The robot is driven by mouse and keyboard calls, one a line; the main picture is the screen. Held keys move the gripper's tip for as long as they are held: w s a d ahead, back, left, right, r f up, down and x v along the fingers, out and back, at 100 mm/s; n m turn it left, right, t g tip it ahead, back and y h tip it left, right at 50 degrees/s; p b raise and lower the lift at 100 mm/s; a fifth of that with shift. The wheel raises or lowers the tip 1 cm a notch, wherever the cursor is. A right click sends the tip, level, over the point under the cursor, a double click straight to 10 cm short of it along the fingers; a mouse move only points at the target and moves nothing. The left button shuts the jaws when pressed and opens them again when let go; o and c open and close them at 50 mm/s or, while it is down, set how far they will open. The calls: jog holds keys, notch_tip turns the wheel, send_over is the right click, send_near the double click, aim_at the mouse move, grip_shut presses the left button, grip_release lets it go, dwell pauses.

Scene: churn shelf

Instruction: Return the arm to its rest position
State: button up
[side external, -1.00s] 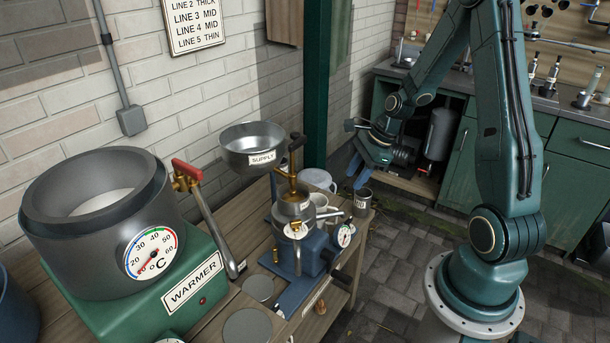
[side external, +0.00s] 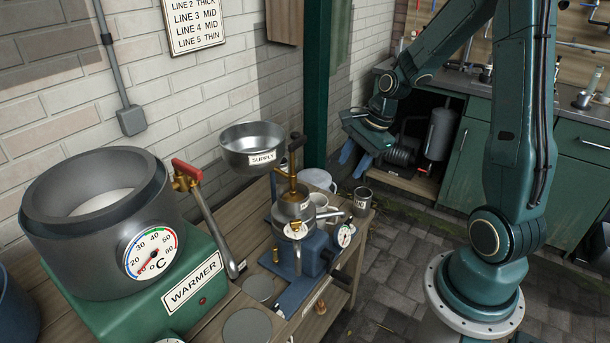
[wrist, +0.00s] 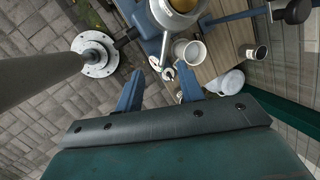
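My gripper (side external: 353,157) has two blue fingers, seen in the side view above and behind the far end of the wooden bench (side external: 345,275), close to the green post. In the wrist view my gripper (wrist: 161,70) has its fingers spread apart, with nothing held between them.
The bench holds a blue-based churn (side external: 305,252), a white cup (wrist: 188,50), a dark labelled mug (side external: 362,197) and a white pot (wrist: 226,82). A steel supply bowl (side external: 253,145) and a warmer (side external: 150,270) are nearer. A green post (side external: 316,80) stands beside the gripper.

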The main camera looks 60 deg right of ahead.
jog(key=s+a+r+n+t+h, duration=0.1)
jog(key=s+a+r+n+t, duration=0.1)
jog(key=s+a+r+n, duration=1.2)
jog(key=shift+s+a+r+n+h, duration=0.4)
jog(key=shift+r+n, duration=0.55)
jog(key=shift+n, duration=2.65)
jog(key=shift+o, duration=0.2)
jog(key=shift+d, duration=0.1)
